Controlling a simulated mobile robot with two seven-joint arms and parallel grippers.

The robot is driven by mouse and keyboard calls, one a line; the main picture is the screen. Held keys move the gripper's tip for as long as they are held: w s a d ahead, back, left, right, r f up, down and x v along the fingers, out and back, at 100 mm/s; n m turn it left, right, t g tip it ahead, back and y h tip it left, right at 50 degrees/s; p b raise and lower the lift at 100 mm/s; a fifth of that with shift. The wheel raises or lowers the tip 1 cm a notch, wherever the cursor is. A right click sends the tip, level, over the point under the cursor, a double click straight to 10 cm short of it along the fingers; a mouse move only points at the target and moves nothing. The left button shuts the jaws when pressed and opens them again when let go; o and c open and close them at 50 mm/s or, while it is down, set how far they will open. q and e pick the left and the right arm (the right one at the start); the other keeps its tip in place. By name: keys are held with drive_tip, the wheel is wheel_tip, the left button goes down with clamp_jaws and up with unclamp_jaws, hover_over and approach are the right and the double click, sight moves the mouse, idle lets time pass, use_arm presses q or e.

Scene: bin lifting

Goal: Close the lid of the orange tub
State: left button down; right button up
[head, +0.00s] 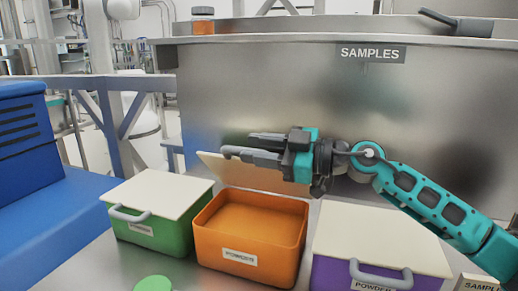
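The orange tub (249,243) stands between two other tubs on the metal counter, its inside visible. Its cream lid (212,163) is raised at the tub's back edge and leans backward. My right gripper (238,145) comes in from the right, above the tub. It is in front of the raised lid and covers part of the lid's upper area. Its two dark fingers point left and appear apart, with nothing between them. Whether a finger touches the lid is unclear. My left gripper is not in view.
A green tub (157,233) with its lid down stands at the left. A purple tub (332,272) with its lid down stands at the right. A steel panel with a SAMPLES sign (371,54) rises behind. A green disc (152,284) lies in front.

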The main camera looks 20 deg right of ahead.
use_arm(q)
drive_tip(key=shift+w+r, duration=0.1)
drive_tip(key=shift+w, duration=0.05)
use_arm(e)
drive_tip(key=shift+o, duration=0.3)
drive_tip(key=shift+d, duration=0.1)
drive_tip(key=shift+s+d+f, duration=0.1)
drive_tip(key=shift+s+d, duration=0.05)
drive_tip(key=shift+d, duration=0.1)
use_arm(q)
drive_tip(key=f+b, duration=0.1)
drive_tip(key=b, duration=0.1)
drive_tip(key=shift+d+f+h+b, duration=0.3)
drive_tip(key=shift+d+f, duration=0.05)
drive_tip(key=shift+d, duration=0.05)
use_arm(e)
drive_tip(key=v, duration=1.2)
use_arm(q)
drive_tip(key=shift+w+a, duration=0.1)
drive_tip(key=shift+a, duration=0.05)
use_arm(e)
drive_tip(key=shift+s, duration=0.15)
